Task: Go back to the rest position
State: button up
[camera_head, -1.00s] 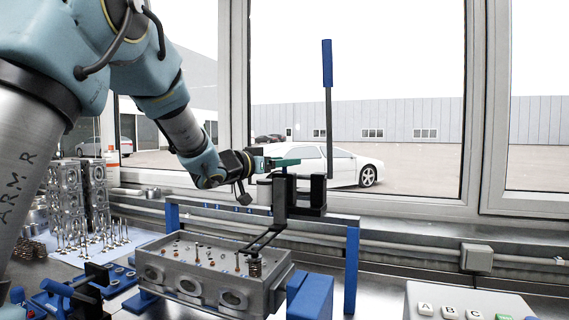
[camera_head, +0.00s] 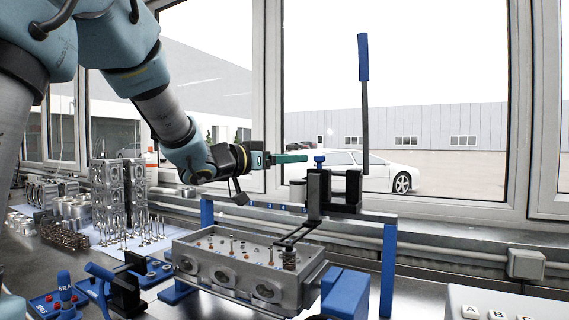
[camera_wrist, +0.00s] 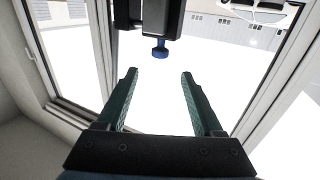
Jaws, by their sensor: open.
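My gripper (camera_head: 290,159) is held up in front of the window, left of the black press head. In the wrist view its two green fingers (camera_wrist: 158,74) stand apart with nothing between them. The blue knob (camera_head: 319,160) on the press head is just beyond the fingertips, and it also shows in the wrist view (camera_wrist: 160,48). A clear gap lies between the fingertips and the knob in the wrist view. No rest position is marked in these views.
The press has a blue frame (camera_head: 389,262) and a tall blue-handled lever (camera_head: 363,60). Below it sits a grey cylinder head (camera_head: 240,270) with a spring at its right end. Valves (camera_head: 137,230), engine blocks and blue fixtures (camera_head: 98,285) fill the left. A button box (camera_head: 500,300) stands front right.

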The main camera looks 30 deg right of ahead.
jog(key=w+a+f+n+t+y, duration=0.4)
jog(key=w+a+f, duration=0.15)
jog(key=a, duration=0.25)
jog(key=w+a+f+n+t+y, duration=0.4)
jog(key=w+a+f, duration=0.15)
jog(key=a, duration=0.35)
jog(key=a+f+n+g+y, duration=0.1)
jog(key=a+f+n+y, duration=0.1)
jog(key=a+f+y, duration=0.55)
jog(key=s+a+f+n+g+y, duration=0.1)
jog(key=s+a+f+n+g, duration=0.1)
jog(key=s+a+f, duration=0.35)
jog(key=s+a+f+n+g, duration=0.1)
jog(key=s+a+f+g, duration=0.1)
jog(key=a, duration=0.6)
jog(key=s+a+f+n+g, duration=0.1)
jog(key=s+a+f+g, duration=0.1)
jog(key=s, duration=0.4)
jog(key=s+a+f+g+y, duration=0.1)
jog(key=s+a+f+g, duration=0.1)
jog(key=s, duration=0.3)
jog(key=shift+s+f+n+g, duration=0.3)
jog(key=shift+s+f+n, duration=0.1)
jog(key=shift+f, duration=0.5)
